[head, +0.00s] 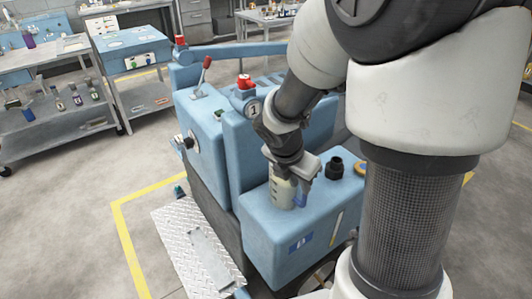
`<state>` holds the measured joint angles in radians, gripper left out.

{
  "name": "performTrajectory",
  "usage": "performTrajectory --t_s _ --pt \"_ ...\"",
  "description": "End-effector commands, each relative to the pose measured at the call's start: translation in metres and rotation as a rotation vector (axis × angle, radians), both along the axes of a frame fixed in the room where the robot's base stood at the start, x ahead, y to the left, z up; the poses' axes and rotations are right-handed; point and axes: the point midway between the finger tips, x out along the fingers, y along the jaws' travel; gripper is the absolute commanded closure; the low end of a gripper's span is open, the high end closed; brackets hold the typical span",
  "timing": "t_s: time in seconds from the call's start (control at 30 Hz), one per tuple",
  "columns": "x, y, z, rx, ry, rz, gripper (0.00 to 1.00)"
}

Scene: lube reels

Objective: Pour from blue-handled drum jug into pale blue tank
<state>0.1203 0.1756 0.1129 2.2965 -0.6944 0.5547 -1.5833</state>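A pale, yellowish jug (280,193) with a blue handle (300,197) shows at the top of the pale blue tank (262,222). It looks upright, and I cannot tell whether its base touches the tank. My gripper (290,172) points down at the jug's upper part and hides its rim. The fingers are small and partly covered, so I cannot tell whether they grip the jug. A black filler neck (335,168) rises from the tank top, right of the jug.
A machine with a red-knobbed lever (206,66) and a round gauge marked 1 (254,108) adjoins the tank. A metal tread plate (199,252) lies at front left. Carts with bottles (58,98) stand at back left. Floor between is clear.

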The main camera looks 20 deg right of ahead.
Motion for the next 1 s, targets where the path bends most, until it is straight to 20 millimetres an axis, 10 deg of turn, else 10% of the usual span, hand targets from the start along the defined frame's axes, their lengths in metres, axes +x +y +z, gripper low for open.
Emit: performTrajectory --t_s 0.7,1.0 --pt "0.014 -0.028 -0.074 0.001 0.001 -0.002 0.78" --pt "0.015 -0.029 -0.074 0.000 -0.001 -0.002 0.87"
